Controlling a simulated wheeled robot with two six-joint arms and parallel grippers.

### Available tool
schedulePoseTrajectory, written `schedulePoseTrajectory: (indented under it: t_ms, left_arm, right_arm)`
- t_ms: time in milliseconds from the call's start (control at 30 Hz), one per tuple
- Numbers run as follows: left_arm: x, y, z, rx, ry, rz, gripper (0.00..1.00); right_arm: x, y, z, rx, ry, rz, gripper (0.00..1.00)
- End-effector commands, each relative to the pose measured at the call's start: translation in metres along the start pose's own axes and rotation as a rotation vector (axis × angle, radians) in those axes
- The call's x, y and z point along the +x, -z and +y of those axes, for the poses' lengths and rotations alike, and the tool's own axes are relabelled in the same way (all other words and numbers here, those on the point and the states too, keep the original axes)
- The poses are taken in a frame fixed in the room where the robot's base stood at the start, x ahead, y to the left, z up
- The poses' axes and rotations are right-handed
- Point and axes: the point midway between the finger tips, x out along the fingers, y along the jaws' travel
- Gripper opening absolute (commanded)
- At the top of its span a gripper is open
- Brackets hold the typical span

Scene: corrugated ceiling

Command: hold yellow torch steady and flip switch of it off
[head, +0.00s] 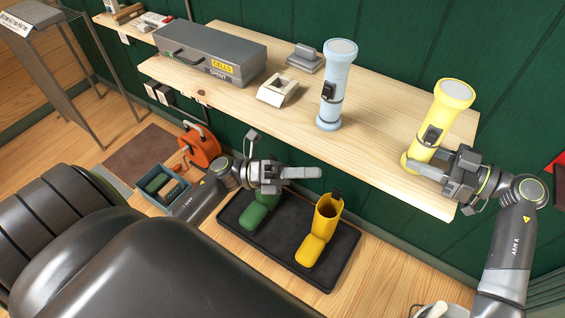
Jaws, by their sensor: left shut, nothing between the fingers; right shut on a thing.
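The yellow torch (444,111) stands upright near the right end of the wooden shelf, lens up. A dark switch (432,135) shows on its side; I cannot tell which way it is set. My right gripper (418,167) is shut on the lower part of the torch, coming from the right. My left gripper (311,172) is shut and empty. It hovers in front of the shelf, above the boot tray, to the left of the torch and apart from it.
A light blue torch (333,88) stands left of the yellow one on the shelf (385,120). A grey case (208,50), a beige holder (278,90) and a grey block (305,58) are farther left.

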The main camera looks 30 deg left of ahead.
Motion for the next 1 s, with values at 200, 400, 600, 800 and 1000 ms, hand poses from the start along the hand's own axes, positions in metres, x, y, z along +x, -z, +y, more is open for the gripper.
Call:
schedulePoseTrajectory:
  t_ms: [200,400,600,800,1000]
  left_arm:
    - [-0.029,0.009,0.023,0.061,-0.035,-0.129,0.00]
    - [-0.055,0.012,0.047,0.064,-0.100,-0.255,0.00]
    - [-0.072,0.015,0.063,0.044,-0.153,-0.332,0.00]
    - [-0.079,0.017,0.069,0.037,-0.173,-0.358,0.00]
    - [-0.079,0.017,0.069,0.037,-0.173,-0.358,0.00]
  right_arm:
    - [0.000,0.001,0.000,-0.002,0.000,0.002,0.29]
    - [0.000,0.001,0.000,-0.002,0.000,0.002,0.29]
    - [0.000,0.001,0.000,-0.002,0.000,0.002,0.29]
    - [0.000,0.001,0.000,-0.002,0.000,0.002,0.29]
    - [0.000,0.001,0.000,-0.002,0.000,0.002,0.29]
